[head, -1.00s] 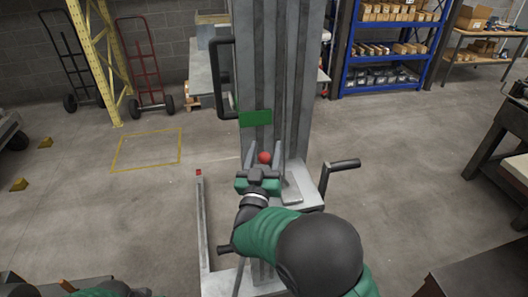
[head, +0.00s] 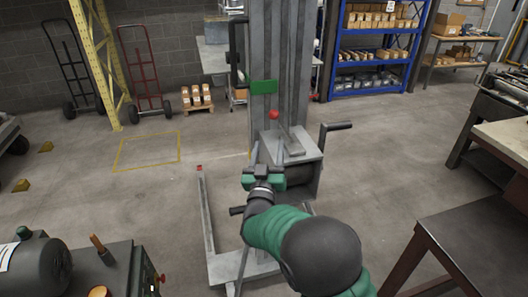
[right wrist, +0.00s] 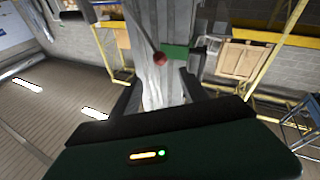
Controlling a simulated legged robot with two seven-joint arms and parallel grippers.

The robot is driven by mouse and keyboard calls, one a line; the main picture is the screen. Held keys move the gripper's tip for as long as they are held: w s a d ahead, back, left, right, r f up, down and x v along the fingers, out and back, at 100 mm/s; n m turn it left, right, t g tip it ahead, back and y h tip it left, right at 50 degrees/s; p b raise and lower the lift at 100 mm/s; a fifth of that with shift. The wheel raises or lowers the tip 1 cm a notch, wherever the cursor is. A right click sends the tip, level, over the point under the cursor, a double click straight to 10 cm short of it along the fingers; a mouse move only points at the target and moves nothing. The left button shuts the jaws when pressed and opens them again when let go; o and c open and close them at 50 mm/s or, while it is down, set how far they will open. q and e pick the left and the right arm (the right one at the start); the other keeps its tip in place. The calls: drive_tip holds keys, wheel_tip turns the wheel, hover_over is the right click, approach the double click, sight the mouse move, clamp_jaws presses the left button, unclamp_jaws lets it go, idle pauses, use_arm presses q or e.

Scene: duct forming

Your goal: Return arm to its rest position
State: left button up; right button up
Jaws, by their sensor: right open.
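My right gripper (head: 266,155) is in the middle of the head view, its green and black body in front of a grey lift with a tall ribbed mast (head: 282,60). Its two fingers are apart with nothing between them. A red ball knob (head: 273,114) on a lever stands just beyond and above the fingertips, apart from them in the picture. In the right wrist view the open fingers (right wrist: 160,88) frame the mast, and the red knob (right wrist: 160,59) shows between and beyond them. My left gripper is not in view.
A crank handle (head: 336,127) sticks out at the lift's right. A dark bench (head: 470,225) stands at right, and a motor unit (head: 75,268) at lower left. Blue shelves (head: 370,50) and hand trucks (head: 145,75) are at the back.

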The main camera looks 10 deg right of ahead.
drive_tip(key=s+f+n+g+y, duration=0.2)
drive_tip(key=s+f+g+y, duration=0.5)
drive_tip(key=f, duration=0.6)
drive_tip(key=s+d+f+g, duration=0.1)
drive_tip(key=s+f+g, duration=0.2)
drive_tip(key=s, duration=0.5)
drive_tip(key=s+d+f+g, duration=0.1)
drive_tip(key=s+f+g, duration=0.2)
drive_tip(key=s, duration=0.6)
drive_tip(key=s+d+f+g, duration=0.1)
drive_tip(key=s+f+g, duration=0.3)
drive_tip(key=s, duration=0.5)
drive_tip(key=shift+s+d, duration=0.2)
drive_tip(key=shift+d, duration=0.1)
drive_tip(key=shift+a, duration=0.1)
